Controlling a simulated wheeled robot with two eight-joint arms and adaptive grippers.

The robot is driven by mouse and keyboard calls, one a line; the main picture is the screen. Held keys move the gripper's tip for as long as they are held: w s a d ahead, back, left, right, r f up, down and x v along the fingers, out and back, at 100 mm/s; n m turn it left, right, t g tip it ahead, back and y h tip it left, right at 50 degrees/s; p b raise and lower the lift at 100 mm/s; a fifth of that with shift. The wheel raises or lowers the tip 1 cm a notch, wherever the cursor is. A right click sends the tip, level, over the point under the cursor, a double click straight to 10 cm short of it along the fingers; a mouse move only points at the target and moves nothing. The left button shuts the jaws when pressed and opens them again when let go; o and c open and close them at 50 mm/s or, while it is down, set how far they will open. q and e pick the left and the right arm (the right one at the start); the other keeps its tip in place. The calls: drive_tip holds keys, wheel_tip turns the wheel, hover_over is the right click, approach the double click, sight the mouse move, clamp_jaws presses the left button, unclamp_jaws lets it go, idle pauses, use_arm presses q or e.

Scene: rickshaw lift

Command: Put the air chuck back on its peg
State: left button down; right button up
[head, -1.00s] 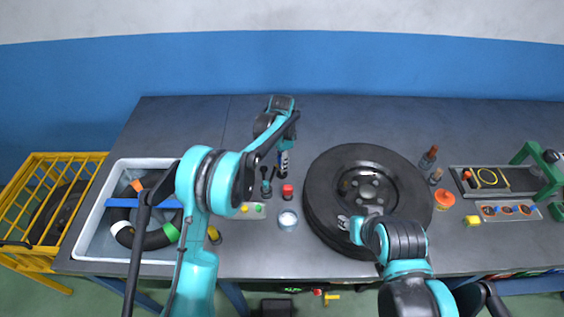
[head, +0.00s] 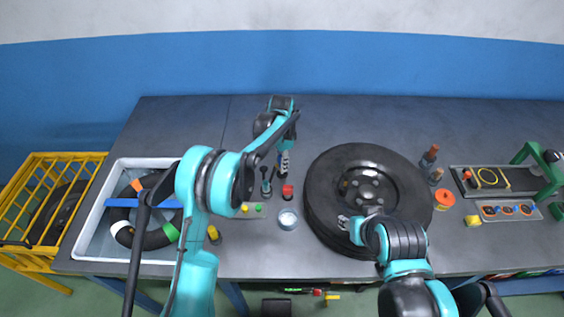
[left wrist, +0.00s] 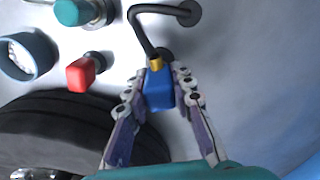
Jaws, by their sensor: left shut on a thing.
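The air chuck, a blue body with a brass collar (left wrist: 157,88), sits between the fingers of my left gripper (left wrist: 160,85) in the left wrist view. My left gripper (head: 284,160) is shut on it above the bench, left of the tyre, in the head view. A black bent rod (left wrist: 139,28) runs from a round dark foot to near the brass collar. I cannot tell whether rod and collar touch, or which part is the peg. A second dark round shape shows just behind the collar. My right gripper (head: 346,224) is over the tyre's near-left side; its jaw opening is unclear.
A black tyre and wheel (head: 325,205) lies on the bench. Near my left gripper are a red-capped thing (head: 287,191) and a round cup (head: 288,219). A grey tub (head: 92,222) stands at left. The back of the bench is clear.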

use_arm(q)
drive_tip(key=shift+f+b, duration=0.85)
drive_tip(key=shift+f, duration=0.4)
idle(0.5)
drive_tip(key=c, duration=1)
unclamp_jaws()
drive_tip(key=shift+r+p, duration=2)
drive_tip(key=shift+r, duration=1.55)
